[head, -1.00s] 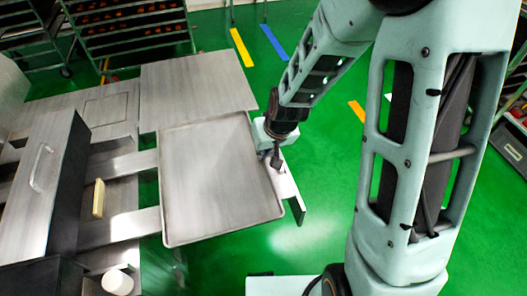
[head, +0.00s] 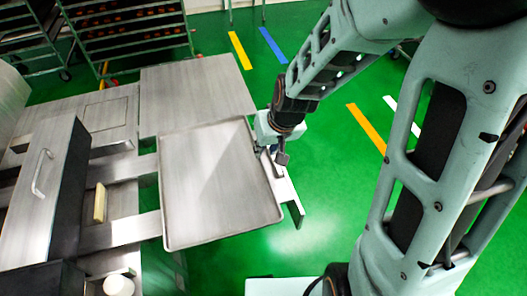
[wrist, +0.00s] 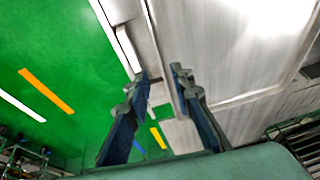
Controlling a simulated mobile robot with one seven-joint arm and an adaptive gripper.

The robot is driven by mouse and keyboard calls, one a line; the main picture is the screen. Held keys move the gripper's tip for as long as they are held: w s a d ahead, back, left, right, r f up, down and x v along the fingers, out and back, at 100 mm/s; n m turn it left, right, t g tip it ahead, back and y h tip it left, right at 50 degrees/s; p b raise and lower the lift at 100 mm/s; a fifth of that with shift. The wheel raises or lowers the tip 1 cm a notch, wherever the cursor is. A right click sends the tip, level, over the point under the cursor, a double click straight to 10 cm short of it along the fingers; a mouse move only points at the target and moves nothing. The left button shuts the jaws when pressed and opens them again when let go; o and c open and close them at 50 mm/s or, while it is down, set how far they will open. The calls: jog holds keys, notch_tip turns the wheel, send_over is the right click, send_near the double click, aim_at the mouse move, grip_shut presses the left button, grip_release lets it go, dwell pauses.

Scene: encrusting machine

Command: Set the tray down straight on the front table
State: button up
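The tray (head: 215,185) is a flat, empty metal sheet with a low raised rim. It lies at the right ends of two metal bars and is slightly turned in the head view. What bears it underneath is mostly hidden. In the wrist view the tray (wrist: 225,60) fills the upper right, its rim running toward the fingers. My gripper (head: 280,156) is just beyond the tray's right edge. In the wrist view my gripper (wrist: 160,92) has its two fingers spread with a gap between them. No hold on the rim is visible.
A flat metal table top (head: 197,90) lies behind the tray. A narrow plate (head: 289,195) sticks out at the tray's right. The machine's dark block with a handle (head: 41,170) stands at left. Racks (head: 130,32) stand at the back. Green floor on the right is open.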

jog(key=v, duration=0.6)
jog(key=shift+p, duration=0.45)
